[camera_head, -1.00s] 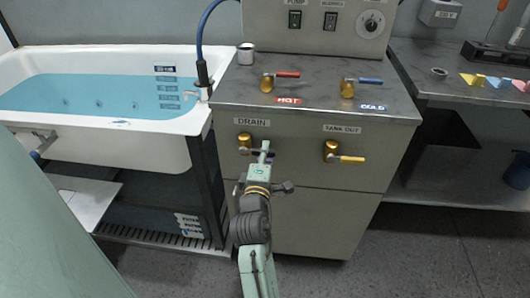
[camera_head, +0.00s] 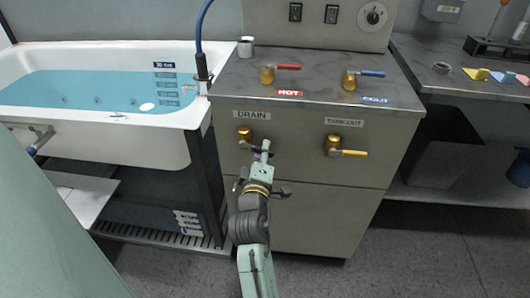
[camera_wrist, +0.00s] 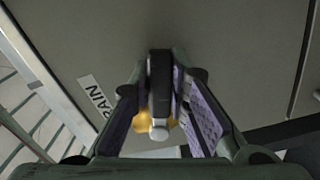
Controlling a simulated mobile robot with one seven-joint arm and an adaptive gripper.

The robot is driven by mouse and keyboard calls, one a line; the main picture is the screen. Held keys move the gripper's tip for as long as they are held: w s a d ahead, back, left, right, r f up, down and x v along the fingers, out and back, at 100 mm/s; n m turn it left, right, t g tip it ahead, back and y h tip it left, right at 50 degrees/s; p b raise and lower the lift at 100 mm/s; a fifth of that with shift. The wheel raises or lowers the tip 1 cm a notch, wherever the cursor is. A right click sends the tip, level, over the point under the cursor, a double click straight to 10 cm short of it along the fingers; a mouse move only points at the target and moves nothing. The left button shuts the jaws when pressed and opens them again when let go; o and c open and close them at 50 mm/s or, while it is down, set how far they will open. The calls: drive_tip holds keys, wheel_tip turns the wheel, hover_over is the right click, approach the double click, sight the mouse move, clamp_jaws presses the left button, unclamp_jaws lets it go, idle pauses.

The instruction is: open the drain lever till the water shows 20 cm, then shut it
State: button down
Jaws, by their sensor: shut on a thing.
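The drain valve (camera_head: 245,133) is a brass fitting below the DRAIN label (camera_head: 252,115) on the grey cabinet front. Its dark lever (camera_wrist: 160,85) runs between my fingers in the wrist view and ends in a pale round tip. My gripper (camera_head: 262,151) is shut on this lever; in the head view it hides much of it. The brass body shows partly behind the lever in the wrist view. Blue water (camera_head: 85,92) stands in the white tub (camera_head: 120,130) at left.
The yellow TANK OUT lever (camera_head: 354,153) is right of my gripper. The red HOT lever (camera_head: 287,67) and blue COLD lever (camera_head: 371,73) are on the counter top. A dark hose (camera_head: 199,40) hangs at the tub's corner.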

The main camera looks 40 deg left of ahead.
drive_tip(key=shift+s+a+f+m+b, duration=0.2)
drive_tip(key=shift+f+m+b, duration=0.25)
drive_tip(key=shift+m+b, duration=0.45)
drive_tip(key=shift+s+a+f+m+b, duration=0.1)
drive_tip(key=shift+a+f+m+b, duration=0.35)
drive_tip(key=shift+m, duration=0.8)
drive_tip(key=shift+s+a+f+m+b, duration=0.15)
drive_tip(key=shift+f+m+b, duration=0.35)
drive_tip(key=shift+m+b, duration=0.4)
drive_tip(key=shift+m, duration=0.25)
drive_tip(key=c, duration=1.5)
unclamp_jaws()
drive_tip(key=shift+s, duration=0.15)
drive_tip(key=v, duration=0.7)
drive_tip(key=shift+s+d, duration=0.1)
drive_tip(key=shift+s, duration=0.05)
